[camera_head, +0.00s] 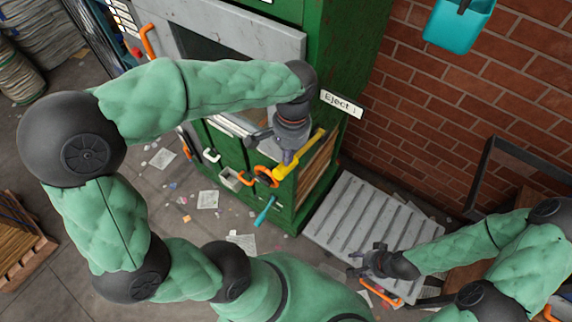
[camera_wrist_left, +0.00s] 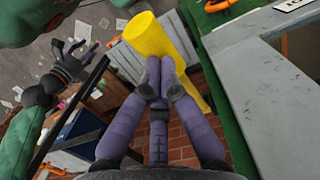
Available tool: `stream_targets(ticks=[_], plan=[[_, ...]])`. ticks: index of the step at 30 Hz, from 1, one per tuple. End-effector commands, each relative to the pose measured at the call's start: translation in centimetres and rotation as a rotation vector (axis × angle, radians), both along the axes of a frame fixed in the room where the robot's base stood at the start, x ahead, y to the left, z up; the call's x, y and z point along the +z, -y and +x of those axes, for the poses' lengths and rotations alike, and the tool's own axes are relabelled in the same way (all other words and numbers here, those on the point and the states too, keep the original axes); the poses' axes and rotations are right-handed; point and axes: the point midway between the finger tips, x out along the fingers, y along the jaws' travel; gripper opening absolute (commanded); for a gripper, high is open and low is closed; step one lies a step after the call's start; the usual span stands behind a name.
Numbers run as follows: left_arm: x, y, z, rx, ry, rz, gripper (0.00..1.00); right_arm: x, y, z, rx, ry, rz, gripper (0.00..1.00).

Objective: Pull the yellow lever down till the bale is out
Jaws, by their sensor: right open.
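The yellow lever (camera_head: 302,152) sticks out from the front corner of the green baler (camera_head: 345,50), near the sign reading Eject. My left gripper (camera_head: 287,158) is at the lever. In the left wrist view, its fingertips (camera_wrist_left: 160,78) are close together and lie in front of the yellow lever (camera_wrist_left: 150,38); whether they touch it is not clear. A brown layered mass (camera_head: 318,172), apparently the bale, shows in the baler's side opening. My right gripper (camera_head: 370,262) is open and empty at the lower right, above the near end of the slatted grey platform.
The slatted grey platform (camera_head: 365,215) lies right of the baler, against the brick wall (camera_head: 475,95). A teal bin (camera_head: 458,22) hangs on the wall. Orange handles (camera_head: 265,177) stick out from the baler's front. Papers and scraps litter the floor. A pallet (camera_head: 20,240) stands at far left.

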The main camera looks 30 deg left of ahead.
Motion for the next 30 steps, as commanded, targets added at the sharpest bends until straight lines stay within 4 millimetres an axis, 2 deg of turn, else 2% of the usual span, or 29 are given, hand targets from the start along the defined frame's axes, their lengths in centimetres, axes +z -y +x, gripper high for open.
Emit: stream_targets(ticks=[8, 22, 30], plan=[[0.0, 0.0, 0.0, 0.000, 0.000, 0.000, 0.00, 0.0, 0.0, 0.0, 0.000, 0.000, 0.000, 0.54], [-4.2, 0.0, 0.0, 0.001, 0.000, 0.000, 0.00, -3.0, 0.0, 0.0, 0.000, 0.000, 0.000, 0.54], [-4.3, 0.0, 0.0, 0.001, 0.001, 0.000, 0.00, -3.0, 0.0, 0.0, 0.000, 0.000, 0.000, 0.54]])
